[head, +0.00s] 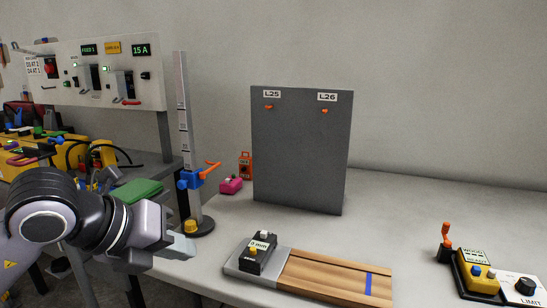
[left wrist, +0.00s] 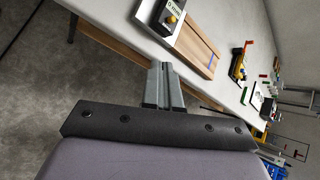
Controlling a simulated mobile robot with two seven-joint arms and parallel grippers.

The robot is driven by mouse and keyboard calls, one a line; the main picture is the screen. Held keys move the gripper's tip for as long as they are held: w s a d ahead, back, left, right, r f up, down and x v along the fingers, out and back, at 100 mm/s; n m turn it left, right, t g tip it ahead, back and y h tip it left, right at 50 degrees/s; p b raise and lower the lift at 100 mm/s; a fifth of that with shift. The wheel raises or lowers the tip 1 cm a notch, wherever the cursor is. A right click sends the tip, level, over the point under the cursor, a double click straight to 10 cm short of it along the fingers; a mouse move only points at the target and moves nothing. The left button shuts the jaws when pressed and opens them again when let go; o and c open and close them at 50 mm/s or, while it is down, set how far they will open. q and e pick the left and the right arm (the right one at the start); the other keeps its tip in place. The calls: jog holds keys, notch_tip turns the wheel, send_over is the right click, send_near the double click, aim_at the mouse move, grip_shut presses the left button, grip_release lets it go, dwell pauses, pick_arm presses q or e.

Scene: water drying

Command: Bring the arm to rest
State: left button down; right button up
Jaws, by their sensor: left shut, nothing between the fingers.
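My left gripper (head: 182,247) is at the lower left of the head view, its arm coming in from the left edge. It hangs over the near left edge of the white table (head: 420,200), left of the black box on the board. In the left wrist view the left gripper (left wrist: 162,68) points ahead with its two grey fingers together and nothing between them. The table's edge and the wooden board (left wrist: 200,45) lie beyond the fingertips. My right gripper is in neither view.
A wooden board (head: 325,276) with a black box (head: 258,254) lies near the front. A dark panel (head: 299,150) and a blue-clamped post (head: 183,120) stand behind. A yellow device (head: 477,281) is at the right. Between panel and device the table is mostly clear.

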pick_arm(q)
jog(key=s+d+g+h, duration=0.5)
jog(key=s+d+h, duration=0.3)
jog(key=d+h, duration=0.4)
jog(key=w+a+f+n+t+y, duration=0.2)
jog(key=a+f+n+t+y, duration=0.45)
jog(key=n, duration=0.65)
jog(key=w+a+f+n+t+y, duration=0.3)
jog(key=a+f+n+t, duration=0.3)
jog(key=f+n+t, duration=0.5)
jog(key=s+a+f+n+g+y, duration=0.25)
jog(key=s+f+n+g, duration=0.2)
jog(key=s+f, duration=0.35)
jog(key=s+a+f+n+g+y, duration=0.2)
jog(key=s+f+n+g+y, duration=0.25)
jog(key=f, duration=0.65)
notch_tip(320, 180, up, 15)
jog(key=s+p, duration=0.1)
jog(key=p, duration=1.6)
jog(key=shift+a+r+m+h, duration=0.2)
jog(key=shift+a+m+h, duration=0.15)
jog(key=shift+a, duration=0.1)
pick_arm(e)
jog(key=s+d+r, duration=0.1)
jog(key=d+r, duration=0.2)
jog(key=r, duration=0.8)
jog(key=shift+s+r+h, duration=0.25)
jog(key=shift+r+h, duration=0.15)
